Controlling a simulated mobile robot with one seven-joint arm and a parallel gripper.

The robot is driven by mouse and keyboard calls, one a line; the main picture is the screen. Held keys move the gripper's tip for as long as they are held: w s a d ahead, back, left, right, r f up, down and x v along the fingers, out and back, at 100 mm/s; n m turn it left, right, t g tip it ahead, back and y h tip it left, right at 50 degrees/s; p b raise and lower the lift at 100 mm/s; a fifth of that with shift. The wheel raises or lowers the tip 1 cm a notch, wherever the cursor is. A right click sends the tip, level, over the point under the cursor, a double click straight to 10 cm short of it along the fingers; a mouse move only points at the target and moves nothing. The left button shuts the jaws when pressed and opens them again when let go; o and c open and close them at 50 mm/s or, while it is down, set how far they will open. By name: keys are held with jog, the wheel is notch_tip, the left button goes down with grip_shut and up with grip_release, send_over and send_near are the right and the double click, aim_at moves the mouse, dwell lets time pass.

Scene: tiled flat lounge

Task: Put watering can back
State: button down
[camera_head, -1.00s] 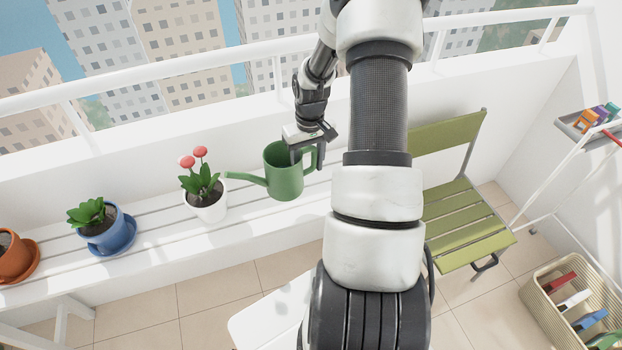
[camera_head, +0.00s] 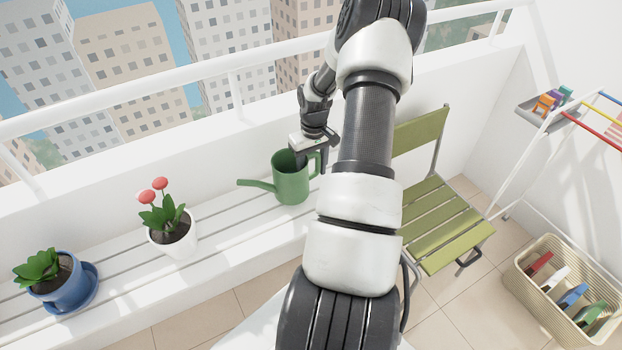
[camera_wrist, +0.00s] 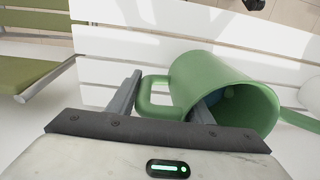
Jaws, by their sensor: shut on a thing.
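The green watering can (camera_head: 291,185) is upright at the bench in the head view, its spout pointing left and its handle to the right. My gripper (camera_head: 308,160) reaches down over its handle side and is shut on it. In the wrist view the can (camera_wrist: 215,80) shows its open top, with one finger of my gripper (camera_wrist: 160,98) reaching inside the rim and the other outside, beyond the handle. I cannot tell whether its base touches the bench.
The white slatted bench (camera_head: 120,262) holds a red-flowered plant in a white pot (camera_head: 175,246) and a plant in a blue pot (camera_head: 68,290). A green folding chair (camera_head: 440,220) stands right, near a basket (camera_head: 530,297) and a drying rack (camera_head: 540,140). A railing (camera_head: 150,98) runs behind.

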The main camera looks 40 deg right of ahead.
aim_at(312, 174)
jog(key=shift+f, duration=1.65)
jog(key=shift+f, duration=0.2)
jog(key=c, duration=0.9)
grip_release()
jog(key=shift+r, duration=0.1)
notch_tip(312, 174, up, 12)
jog(key=shift+d+r+p, duration=0.1)
jog(key=shift+p, duration=0.3)
